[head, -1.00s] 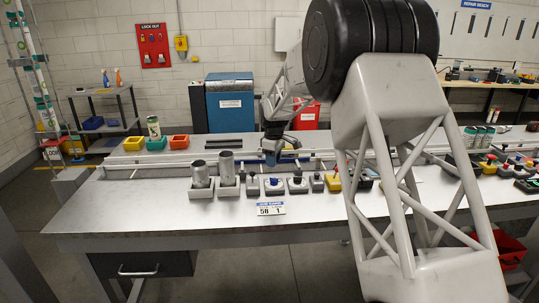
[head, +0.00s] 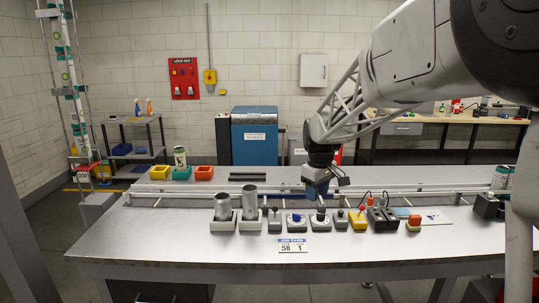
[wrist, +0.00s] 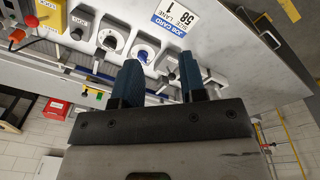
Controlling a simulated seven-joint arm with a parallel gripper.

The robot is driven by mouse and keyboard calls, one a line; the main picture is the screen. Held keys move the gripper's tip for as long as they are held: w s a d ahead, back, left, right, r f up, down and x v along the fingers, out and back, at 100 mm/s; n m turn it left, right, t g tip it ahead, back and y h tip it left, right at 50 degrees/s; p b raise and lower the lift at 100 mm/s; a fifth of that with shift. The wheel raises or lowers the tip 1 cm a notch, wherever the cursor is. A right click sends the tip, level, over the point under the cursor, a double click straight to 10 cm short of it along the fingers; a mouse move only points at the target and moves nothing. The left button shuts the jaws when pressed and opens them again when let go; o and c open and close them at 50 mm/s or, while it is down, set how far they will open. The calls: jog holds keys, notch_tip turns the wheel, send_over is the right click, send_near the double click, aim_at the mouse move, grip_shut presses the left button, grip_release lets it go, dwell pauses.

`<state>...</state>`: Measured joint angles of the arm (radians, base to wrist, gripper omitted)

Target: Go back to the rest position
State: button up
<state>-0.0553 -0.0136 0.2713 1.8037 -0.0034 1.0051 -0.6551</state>
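My gripper (head: 318,188) hangs over the metal bench (head: 140,232), just behind the row of control boxes. In the wrist view my gripper (wrist: 160,85) shows two blue fingers standing apart with nothing between them. Two silver cans (head: 222,207) stand upright in grey holders at the left end of the row. To their right are boxes with dark levers and knobs, including a blue knob (head: 296,219).
A rail (head: 180,194) runs along the bench behind the boxes. Yellow, teal and red bins (head: 203,173) and a printed can (head: 180,157) stand at the back left.

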jog(key=s+d+r+m+t, duration=0.1)
jog(key=s+d+r+m, duration=0.1)
jog(key=s, duration=0.9)
jog(key=s+d+r+m, duration=0.1)
jog(key=s+r+m, duration=0.1)
jog(key=s, duration=1)
jog(key=s+f+m, duration=0.2)
jog(key=s, duration=0.7)
jog(key=s+d+f+m, duration=0.1)
jog(key=s+f+m, duration=0.1)
jog(key=s, duration=0.8)
jog(key=shift+d+f+t, duration=0.15)
jog(key=shift+f+t, duration=0.25)
jog(key=shift+f, duration=0.1)
